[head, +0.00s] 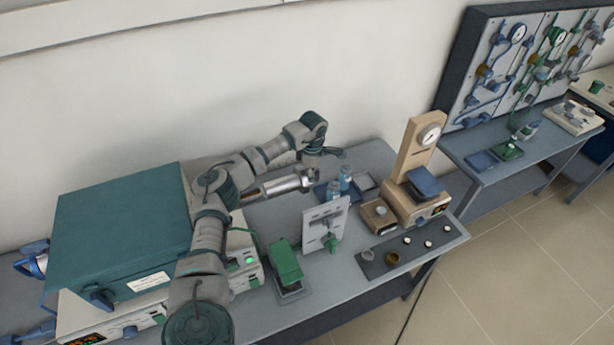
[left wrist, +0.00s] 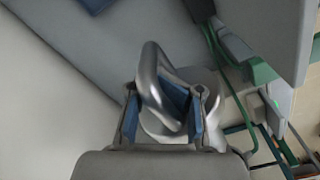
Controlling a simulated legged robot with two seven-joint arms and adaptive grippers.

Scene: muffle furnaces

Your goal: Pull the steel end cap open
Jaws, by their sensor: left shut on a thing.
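The steel end cap (head: 307,180) sits at the right end of a shiny steel tube (head: 276,186) that sticks out to the right beside the teal furnace in the head view. In the left wrist view the cap (left wrist: 180,82) shows close up, with a bent steel loop handle (left wrist: 151,80). My left gripper (head: 314,168) reaches over the cap from behind. In the left wrist view its blue-padded fingers (left wrist: 164,112) stand on both sides of the handle, shut on it. Whether the cap is apart from the tube cannot be told. My right gripper is not in view.
The teal furnace (head: 115,225) stands at left. In front of the tube are a green box device (head: 287,262) and a white valve panel (head: 325,227). Blue-capped bottles (head: 340,184) stand close right of the cap. A wooden gauge stand (head: 415,165) is farther right.

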